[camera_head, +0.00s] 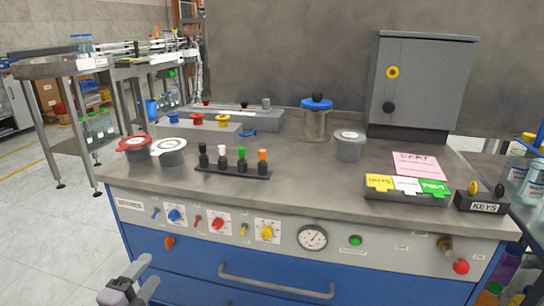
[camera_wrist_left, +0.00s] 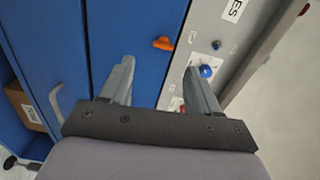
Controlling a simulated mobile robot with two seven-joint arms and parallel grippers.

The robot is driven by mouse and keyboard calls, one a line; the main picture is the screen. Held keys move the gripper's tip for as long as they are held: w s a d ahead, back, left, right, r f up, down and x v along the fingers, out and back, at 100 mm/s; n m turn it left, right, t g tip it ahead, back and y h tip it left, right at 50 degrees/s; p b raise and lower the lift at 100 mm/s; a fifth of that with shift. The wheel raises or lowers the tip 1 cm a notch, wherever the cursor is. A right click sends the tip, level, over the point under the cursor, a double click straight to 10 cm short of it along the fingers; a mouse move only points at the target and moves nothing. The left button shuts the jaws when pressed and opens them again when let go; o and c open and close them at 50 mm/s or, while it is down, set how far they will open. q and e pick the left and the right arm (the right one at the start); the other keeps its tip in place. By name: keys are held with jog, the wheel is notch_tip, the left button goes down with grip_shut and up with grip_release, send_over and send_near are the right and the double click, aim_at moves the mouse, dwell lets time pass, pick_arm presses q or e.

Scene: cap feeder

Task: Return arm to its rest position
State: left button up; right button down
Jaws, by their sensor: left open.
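My left gripper (camera_head: 128,283) shows at the lower left of the head view, in front of the blue cabinet and below the counter's front edge. In the left wrist view its two grey fingers (camera_wrist_left: 160,85) stand apart with nothing between them. Beyond the fingers are the blue cabinet front (camera_wrist_left: 140,28) with an orange knob (camera_wrist_left: 163,44) and the grey control panel with a blue knob (camera_wrist_left: 206,71). The fingertips appear apart from the panel, though the exact gap is hard to judge. My right gripper is not in either view.
A drawer handle (camera_head: 277,286) and a red-ended lever (camera_head: 460,266) stick out in front. Floor at left is clear.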

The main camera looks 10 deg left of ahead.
pick_arm(q)
jog(key=s+d+f+n+g+h+p, duration=0.1)
jog(key=s+d+f+n+g, duration=0.3)
jog(key=s+d+f+n, duration=0.35)
jog(key=s+d+f+n+g+h, duration=0.1)
jog(key=s+d+f+n+g, duration=0.25)
jog(key=s+d+n, duration=0.6)
notch_tip(320, 180, up, 14)
jog(key=s+a+m+y+p, duration=0.1)
jog(key=a+p, duration=0.1)
jog(key=p, duration=1.6)
jog(key=shift+s+a+r, duration=0.2)
jog(key=shift+s, duration=0.1)
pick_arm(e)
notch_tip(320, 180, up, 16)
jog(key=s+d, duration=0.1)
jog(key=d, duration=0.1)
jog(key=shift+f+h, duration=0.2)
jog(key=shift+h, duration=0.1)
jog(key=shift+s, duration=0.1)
